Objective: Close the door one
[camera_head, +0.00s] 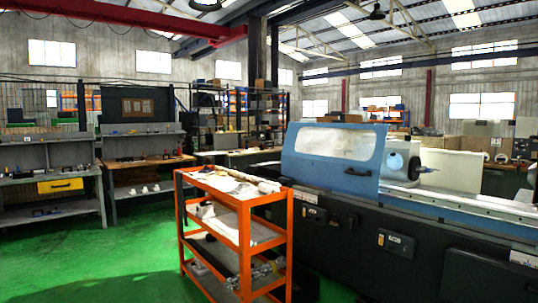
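The cylindrical grinder (400,245) stands on the right, with a dark body and a blue top. Its blue door (352,176) has a wide, pale window (333,142). The door covers the left part of the machine's work area. To the right of the door the work area is uncovered, and a blue and white round head (397,162) and a long light bed (460,200) show there. Neither of my grippers is in view.
An orange shelf cart (245,240) with loose items on its shelves stands close in front of the grinder's left end. Workbenches (50,182) line the left wall. The green floor (100,265) at the lower left is clear.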

